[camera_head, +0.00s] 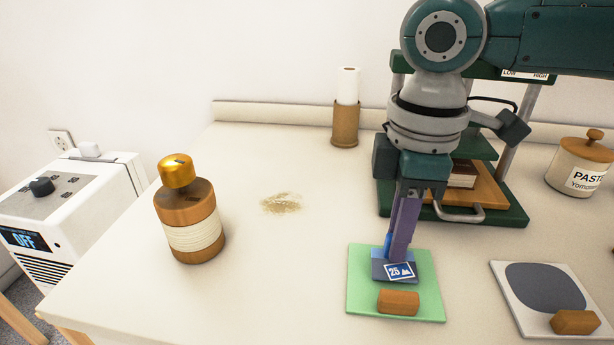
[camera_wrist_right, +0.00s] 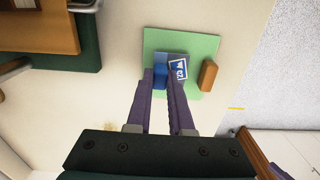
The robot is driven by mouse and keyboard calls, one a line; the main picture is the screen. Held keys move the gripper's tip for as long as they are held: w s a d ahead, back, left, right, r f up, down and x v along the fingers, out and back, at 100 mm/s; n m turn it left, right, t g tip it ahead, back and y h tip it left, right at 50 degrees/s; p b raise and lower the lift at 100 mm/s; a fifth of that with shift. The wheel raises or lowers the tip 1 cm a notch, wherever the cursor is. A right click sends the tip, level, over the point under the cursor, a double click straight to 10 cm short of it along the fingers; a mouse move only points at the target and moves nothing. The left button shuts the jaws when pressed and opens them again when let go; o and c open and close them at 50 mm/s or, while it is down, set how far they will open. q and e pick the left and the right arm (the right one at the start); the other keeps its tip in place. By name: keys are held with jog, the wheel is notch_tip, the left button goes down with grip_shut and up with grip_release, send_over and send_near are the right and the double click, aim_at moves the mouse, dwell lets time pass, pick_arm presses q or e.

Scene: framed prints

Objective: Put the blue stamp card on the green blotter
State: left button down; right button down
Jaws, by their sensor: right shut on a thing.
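The blue stamp card (camera_head: 380,271) has a white-edged "25" picture and an upright blue grip, partly hidden by my fingers. It sits over the green blotter (camera_head: 359,290), behind the wooden block at its front edge. It looks flat on the blotter or very close to it. My right gripper (camera_head: 394,253) points down and is shut on the card's blue grip. In the right wrist view the grip (camera_wrist_right: 160,76) is between the fingertips, with the green blotter (camera_wrist_right: 185,42) beneath.
A wooden block (camera_head: 398,302) lies on the blotter. A white board (camera_head: 510,290) with a grey oval and wooden block is to the right. A green press (camera_head: 510,214) stands behind my gripper. A gold-topped wooden bottle (camera_head: 190,210) stands left. The table between is mostly clear.

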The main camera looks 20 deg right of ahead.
jog(key=shift+f, duration=0.35)
jog(key=c, duration=0.8)
grip_release()
